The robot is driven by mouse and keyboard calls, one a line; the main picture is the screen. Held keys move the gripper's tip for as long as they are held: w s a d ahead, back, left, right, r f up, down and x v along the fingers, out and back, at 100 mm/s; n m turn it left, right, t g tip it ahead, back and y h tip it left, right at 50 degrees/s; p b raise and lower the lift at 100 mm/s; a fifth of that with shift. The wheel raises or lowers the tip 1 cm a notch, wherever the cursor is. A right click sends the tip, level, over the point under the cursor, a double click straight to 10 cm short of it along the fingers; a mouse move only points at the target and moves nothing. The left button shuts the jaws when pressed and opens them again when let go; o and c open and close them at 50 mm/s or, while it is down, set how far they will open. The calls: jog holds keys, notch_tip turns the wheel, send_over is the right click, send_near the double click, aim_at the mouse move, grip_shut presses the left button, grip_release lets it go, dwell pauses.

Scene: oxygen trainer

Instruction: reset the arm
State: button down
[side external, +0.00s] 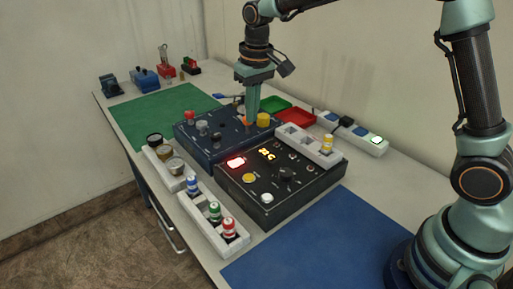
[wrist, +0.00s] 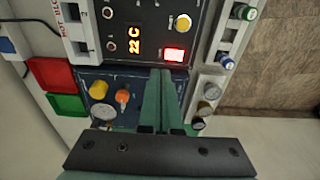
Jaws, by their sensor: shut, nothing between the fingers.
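My gripper (side external: 252,106) is shut and empty, pointing down over the blue control box (side external: 189,143) in the side external view. In the wrist view its green fingers (wrist: 162,78) lie together, in front of the blue box and near the edge of the black box (wrist: 148,13). I cannot tell from these views whether the fingertips touch the blue box. The black box (side external: 250,197) has a lit red button, an orange digital readout and a yellow button. A yellow knob (side external: 263,119) stands beside the fingers, with an orange knob (wrist: 122,97) close by.
White racks with coloured vials (side external: 229,228) and jars (side external: 176,166) line the near side. Red (side external: 296,117) and green (side external: 274,104) trays and a power strip (side external: 376,146) lie behind. The green mat (side external: 150,112) and blue mat (side external: 320,245) are clear.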

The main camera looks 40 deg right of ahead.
jog(key=s+d+r+t, duration=0.2)
jog(key=s+d+r, duration=0.1)
jog(key=s, duration=0.6)
jog(key=s+d+r+t, duration=0.2)
jog(key=s+d+r, duration=0.1)
jog(key=s, duration=0.6)
jog(key=shift+d+t, duration=0.3)
jog(key=shift+d, duration=0.6)
jog(key=c, duration=1.5)
grip_release()
jog(key=shift+s, duration=0.1)
jog(key=shift+c, duration=0.2)
